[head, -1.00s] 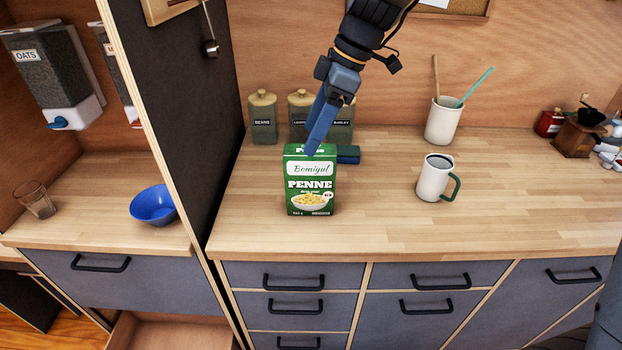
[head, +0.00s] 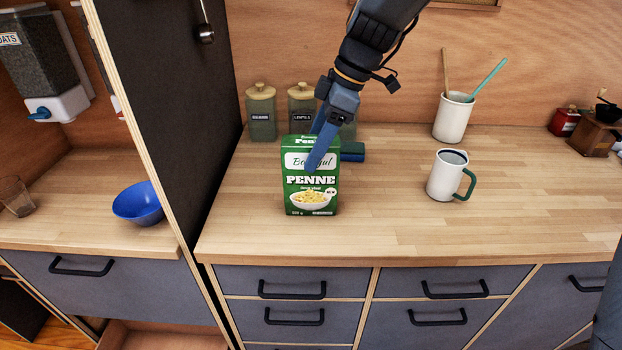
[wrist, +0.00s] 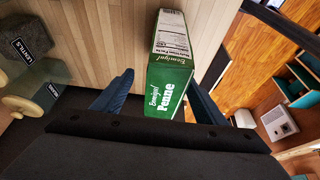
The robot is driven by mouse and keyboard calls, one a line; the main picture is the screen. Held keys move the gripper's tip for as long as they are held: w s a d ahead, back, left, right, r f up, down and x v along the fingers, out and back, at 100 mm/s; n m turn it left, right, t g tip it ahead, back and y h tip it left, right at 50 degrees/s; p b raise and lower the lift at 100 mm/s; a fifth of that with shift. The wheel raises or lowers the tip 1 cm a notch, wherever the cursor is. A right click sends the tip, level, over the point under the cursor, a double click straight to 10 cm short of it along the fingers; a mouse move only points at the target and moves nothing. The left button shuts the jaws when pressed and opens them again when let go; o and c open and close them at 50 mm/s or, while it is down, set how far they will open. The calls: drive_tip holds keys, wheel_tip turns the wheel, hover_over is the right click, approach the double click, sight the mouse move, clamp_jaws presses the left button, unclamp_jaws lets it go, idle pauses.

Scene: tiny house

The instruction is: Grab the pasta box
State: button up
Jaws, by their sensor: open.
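The pasta box (head: 311,195) is green and white, labelled PENNE, and stands upright on the wooden counter. My gripper (head: 317,148) is open and comes down from above at the box's top, with one blue finger in front of the box's front face. In the wrist view the box (wrist: 170,68) lies between the two blue fingers of my gripper (wrist: 158,92). A small gap shows between the left finger and the box. The right finger is close to the box's side; I cannot tell whether it touches.
Green canisters (head: 261,113) stand behind the box. A white mug (head: 447,176) and a utensil crock (head: 453,118) are to the right. A dark partition (head: 175,110) stands to the left, with a blue bowl (head: 138,203) beyond it. The counter front is clear.

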sight(304, 172)
drive_tip(key=p+x, duration=0.2)
drive_tip(key=x, duration=0.4)
drive_tip(key=shift+s+f+p, duration=0.2)
drive_tip(key=shift+s+p, duration=0.15)
drive_tip(key=shift+f+b, duration=0.25)
drive_tip(key=shift+b, duration=0.3)
idle(0.3)
drive_tip(key=shift+c, duration=0.5)
drive_tip(key=c, duration=1.4)
drive_tip(key=shift+c, duration=0.5)
drive_tip(key=shift+r, duration=0.15)
